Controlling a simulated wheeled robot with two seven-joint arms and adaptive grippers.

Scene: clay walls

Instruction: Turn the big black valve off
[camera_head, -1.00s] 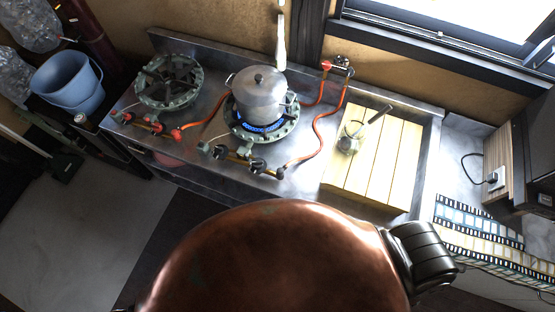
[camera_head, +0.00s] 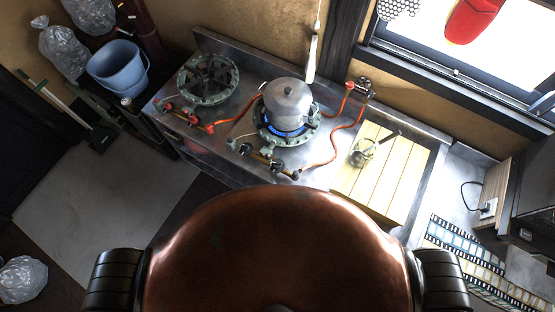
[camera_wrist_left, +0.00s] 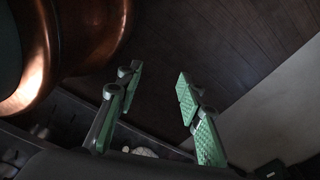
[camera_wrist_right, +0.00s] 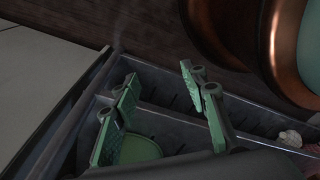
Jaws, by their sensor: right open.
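A metal pot (camera_head: 287,100) sits on the right burner (camera_head: 262,125) of a steel counter, over a blue flame. Dark knobs (camera_head: 277,166) sit on the brass pipe at the front of this burner. Another dark valve (camera_head: 364,82) with a red part beside it is on the pipe by the back wall. I cannot tell which is the big black valve. My left gripper (camera_wrist_left: 155,98) is open and empty in the left wrist view. My right gripper (camera_wrist_right: 158,98) is open and empty in the right wrist view. Neither gripper shows in the head view.
The left burner (camera_head: 208,79) is unlit, with red knobs (camera_head: 190,118) in front. Orange hoses (camera_head: 333,145) run over the counter. A yellow slatted board (camera_head: 385,178) with a metal tool (camera_head: 372,148) is at the right. A blue bucket (camera_head: 118,68) stands left.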

